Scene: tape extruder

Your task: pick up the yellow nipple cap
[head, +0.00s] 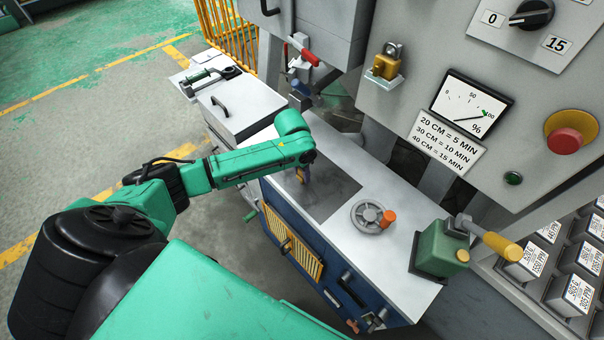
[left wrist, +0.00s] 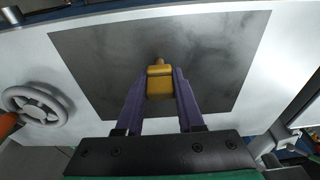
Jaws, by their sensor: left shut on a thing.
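The yellow nipple cap (left wrist: 160,82) is between the two purple fingers of my left gripper (left wrist: 161,88) in the left wrist view. It has a blocky body with a narrower knob at its far end. The fingers are shut on its sides. In the head view my left gripper (head: 303,178) points down over the dark grey plate (head: 328,196) on the white worktop, and the cap is too small to make out clearly there. I cannot tell whether the cap touches the plate. My right gripper is not in view.
A grey handwheel (head: 371,216) with an orange knob stands right of the plate. A green box (head: 440,250) with a yellow-handled lever is further right. Another yellow fitting (head: 385,66) sits on a panel bracket. The control panel (head: 400,95) rises behind the worktop.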

